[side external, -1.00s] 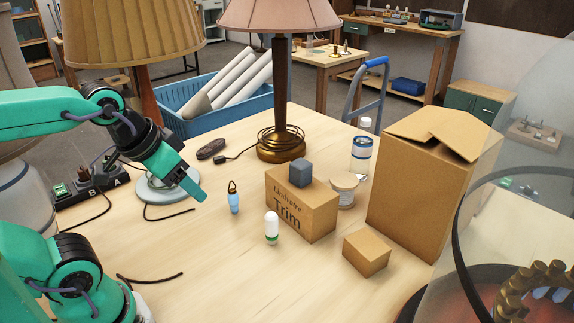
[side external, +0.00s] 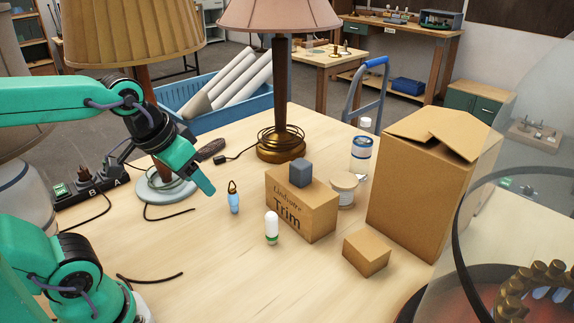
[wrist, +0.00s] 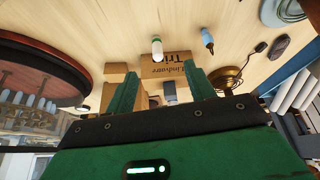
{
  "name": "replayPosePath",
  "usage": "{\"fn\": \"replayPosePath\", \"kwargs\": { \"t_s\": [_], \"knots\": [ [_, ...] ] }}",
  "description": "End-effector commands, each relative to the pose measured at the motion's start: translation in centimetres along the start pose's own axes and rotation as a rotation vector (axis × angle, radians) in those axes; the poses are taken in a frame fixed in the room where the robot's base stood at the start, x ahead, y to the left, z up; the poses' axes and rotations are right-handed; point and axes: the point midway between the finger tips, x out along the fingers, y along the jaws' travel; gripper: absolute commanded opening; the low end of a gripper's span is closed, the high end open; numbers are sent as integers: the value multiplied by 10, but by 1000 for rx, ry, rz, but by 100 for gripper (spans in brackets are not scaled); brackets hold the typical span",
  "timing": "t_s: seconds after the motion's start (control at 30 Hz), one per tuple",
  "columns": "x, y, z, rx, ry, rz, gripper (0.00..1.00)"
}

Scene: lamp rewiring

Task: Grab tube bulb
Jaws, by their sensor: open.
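A white tube-shaped bulb (side external: 271,227) with a green band near its base stands upright on the table, in front of the Trim box. It also shows in the wrist view (wrist: 157,48), beyond and roughly between my fingers. A small light-blue bulb (side external: 234,200) with a dark and brass top stands to its left; in the wrist view it is at the upper right (wrist: 207,38). My gripper (side external: 207,188) is above the table, left of both and touching neither. In the wrist view its two green fingers (wrist: 160,82) are apart with nothing held between them.
The Trim box (side external: 300,208) with a grey-blue cube (side external: 300,173) on top stands close behind the tube bulb. A small box (side external: 367,253) and a large carton (side external: 425,180) are to the right. A lamp (side external: 280,145) stands behind. The table in front is mostly clear.

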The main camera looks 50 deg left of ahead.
Motion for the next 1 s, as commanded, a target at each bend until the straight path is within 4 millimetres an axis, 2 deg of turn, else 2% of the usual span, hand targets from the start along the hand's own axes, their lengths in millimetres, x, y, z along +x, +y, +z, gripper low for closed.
{"fn": "replayPosePath", "kwargs": {
  "t_s": [0.47,0.77,1.0],
  "knots": [
    [51,8,-51,-183,-169,-22,54],
    [98,15,-76,-300,-273,-54,54],
    [143,20,-89,-391,-352,-91,54]
  ]
}}
